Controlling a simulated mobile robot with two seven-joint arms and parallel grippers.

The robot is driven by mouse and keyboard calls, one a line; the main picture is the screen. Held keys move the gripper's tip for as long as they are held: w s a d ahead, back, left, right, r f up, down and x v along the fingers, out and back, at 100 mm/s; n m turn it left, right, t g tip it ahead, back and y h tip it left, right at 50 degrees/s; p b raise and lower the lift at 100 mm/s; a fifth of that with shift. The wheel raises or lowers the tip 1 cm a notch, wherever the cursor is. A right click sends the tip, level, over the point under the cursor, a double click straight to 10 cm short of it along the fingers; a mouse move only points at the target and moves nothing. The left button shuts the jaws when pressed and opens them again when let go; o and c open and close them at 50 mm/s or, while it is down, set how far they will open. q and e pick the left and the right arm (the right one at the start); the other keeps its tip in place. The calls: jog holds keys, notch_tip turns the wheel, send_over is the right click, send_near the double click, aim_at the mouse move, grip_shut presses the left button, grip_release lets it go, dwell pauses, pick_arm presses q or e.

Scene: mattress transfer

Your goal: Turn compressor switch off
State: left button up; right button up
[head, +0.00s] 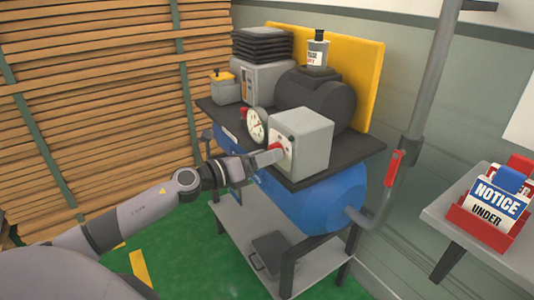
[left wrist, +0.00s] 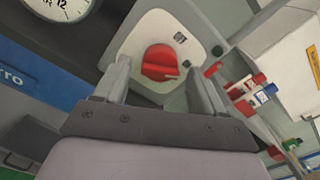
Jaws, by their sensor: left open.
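The compressor's grey switch box (head: 308,140) stands on the black top of the blue tank (head: 325,200) in the head view. A red rotary switch (left wrist: 160,62) sits on its face, shown clearly in the left wrist view and partly covered in the head view (head: 277,149). My left gripper (head: 268,158) is at the box front. In the left wrist view its two fingers (left wrist: 163,85) are spread, one on each side of the red switch. I cannot tell whether they touch it. My right gripper is not in view.
A round gauge (head: 257,125) stands left of the box. A grey pipe with a red valve handle (head: 392,168) rises at the right. A shelf with a red sign holder (head: 480,225) is at the far right. Wooden slats (head: 100,100) fill the left.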

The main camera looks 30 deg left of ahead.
pick_arm(q)
jog(key=shift+w+d, duration=0.2)
jog(key=shift+w, duration=0.3)
jog(key=shift+c, duration=0.3)
jog(key=c, duration=1)
